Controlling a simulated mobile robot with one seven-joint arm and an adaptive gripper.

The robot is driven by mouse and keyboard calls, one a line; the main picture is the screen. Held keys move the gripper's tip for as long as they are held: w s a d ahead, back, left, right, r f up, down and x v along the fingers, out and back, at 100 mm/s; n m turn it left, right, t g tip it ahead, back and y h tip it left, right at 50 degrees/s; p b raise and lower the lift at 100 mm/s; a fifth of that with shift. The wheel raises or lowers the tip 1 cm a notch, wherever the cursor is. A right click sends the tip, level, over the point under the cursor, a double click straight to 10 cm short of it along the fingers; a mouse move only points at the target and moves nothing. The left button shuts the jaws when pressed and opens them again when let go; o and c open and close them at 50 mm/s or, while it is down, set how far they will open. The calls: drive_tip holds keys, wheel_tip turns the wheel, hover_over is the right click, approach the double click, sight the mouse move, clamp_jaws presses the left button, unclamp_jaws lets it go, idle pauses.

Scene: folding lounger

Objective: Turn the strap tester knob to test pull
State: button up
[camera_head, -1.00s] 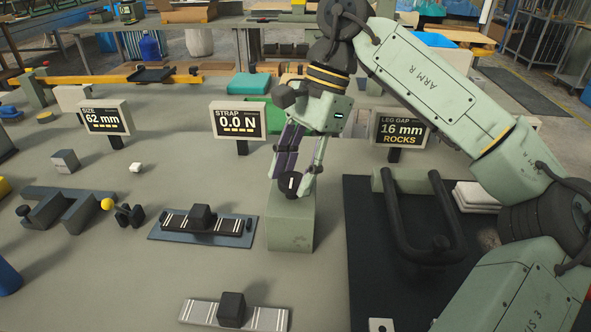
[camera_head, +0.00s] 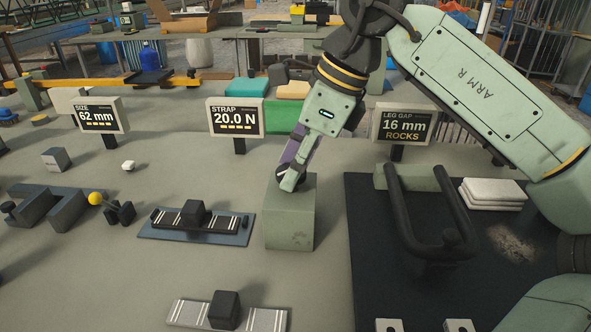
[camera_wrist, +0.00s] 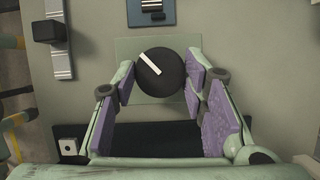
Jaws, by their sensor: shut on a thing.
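The strap tester knob is a round black dial with a white pointer line, on top of a pale green box (camera_head: 290,225). In the wrist view the knob (camera_wrist: 160,75) sits between my purple-padded fingers, its pointer slanted. My gripper (camera_head: 287,180) reaches down over the box and is shut on the knob, hiding much of it in the head view. The strap display (camera_head: 236,118) behind reads 20.0 N. To the left of the box, a dark strap with a black block (camera_head: 195,212) lies on a blue-grey plate.
A size display (camera_head: 98,116) reads 62 mm, and a leg gap display (camera_head: 404,125) reads 16 mm ROCKS. A dark bent tube frame (camera_head: 425,245) stands on a black mat to the right. A striped rail with a black block (camera_head: 224,309) lies in front.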

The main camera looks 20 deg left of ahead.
drive_tip(key=m, duration=0.2)
drive_tip(key=m+t+b, duration=0.1)
drive_tip(key=shift+s+f+m+t+b, duration=0.1)
drive_tip(key=shift+f+m+t+b, duration=0.05)
drive_tip(key=shift+m+t+b, duration=0.2)
drive_tip(key=m+t, duration=0.1)
drive_tip(key=m, duration=0.1)
drive_tip(key=m+b, duration=0.1)
drive_tip(key=m, duration=0.1)
drive_tip(key=shift+s+m+t+b, duration=0.15)
drive_tip(key=shift+m+t+b, duration=0.15)
drive_tip(key=shift+m+t, duration=0.05)
drive_tip(key=m+t+h, duration=0.1)
drive_tip(key=m, duration=0.2)
drive_tip(key=shift+s+a, duration=0.1)
drive_tip(key=shift+m+h, duration=0.5)
drive_tip(key=shift+m, duration=0.8)
drive_tip(key=shift+p, duration=0.3)
drive_tip(key=shift+t, duration=0.3)
drive_tip(key=o, duration=1.2)
drive_tip(key=shift+c, duration=0.2)
